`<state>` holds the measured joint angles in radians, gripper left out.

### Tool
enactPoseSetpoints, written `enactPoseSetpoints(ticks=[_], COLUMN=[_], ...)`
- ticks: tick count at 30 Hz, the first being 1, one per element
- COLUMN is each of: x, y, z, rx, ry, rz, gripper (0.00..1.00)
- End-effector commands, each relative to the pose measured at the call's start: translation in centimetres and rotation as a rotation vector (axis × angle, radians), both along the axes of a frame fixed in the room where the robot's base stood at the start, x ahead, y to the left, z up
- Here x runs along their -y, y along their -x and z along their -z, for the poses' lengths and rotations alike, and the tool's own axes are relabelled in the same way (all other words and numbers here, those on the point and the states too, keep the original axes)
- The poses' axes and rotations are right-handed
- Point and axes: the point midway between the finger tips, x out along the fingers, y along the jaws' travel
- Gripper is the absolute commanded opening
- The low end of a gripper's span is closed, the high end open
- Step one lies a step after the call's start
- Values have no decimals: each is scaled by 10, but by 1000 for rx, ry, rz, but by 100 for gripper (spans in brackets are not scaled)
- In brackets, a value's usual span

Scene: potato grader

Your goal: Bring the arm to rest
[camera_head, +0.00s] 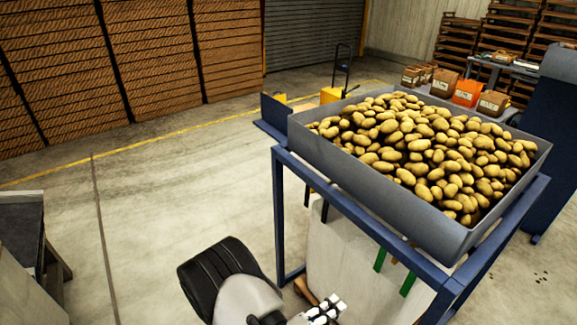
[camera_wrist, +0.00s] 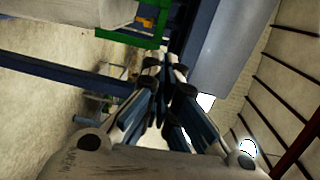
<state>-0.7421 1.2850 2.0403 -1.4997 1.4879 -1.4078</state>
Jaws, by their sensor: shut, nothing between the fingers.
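My gripper (camera_wrist: 166,68) shows in the wrist view with its dark fingers together and nothing between them. It points towards a blue frame and a grey panel, and I cannot tell how far off these are. In the head view my arm, a black and pale grey link, is at the bottom centre, left of the blue stand (camera_head: 281,215) and below the potato tray (camera_head: 400,205). Small white and black parts beside it run out at the bottom edge. I cannot tell whether they belong to my gripper.
The grey tray is full of potatoes (camera_head: 430,150). A pale bag (camera_head: 345,255) hangs under it within the blue stand. A yellow pallet truck (camera_head: 333,94) and stacked wooden crates (camera_head: 150,50) stand behind. A dark bench (camera_head: 22,230) is at far left. Floor between is clear.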

Motion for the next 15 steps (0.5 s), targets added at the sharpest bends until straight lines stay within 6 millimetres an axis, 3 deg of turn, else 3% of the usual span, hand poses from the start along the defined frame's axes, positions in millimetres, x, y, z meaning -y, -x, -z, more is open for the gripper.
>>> enactPoseSetpoints(ticks=[8, 15], x=[23, 49], y=[4, 21], z=[-44, -88], rx=[192, 435], ry=[-185, -389], rz=[213, 464], gripper=[0, 0])
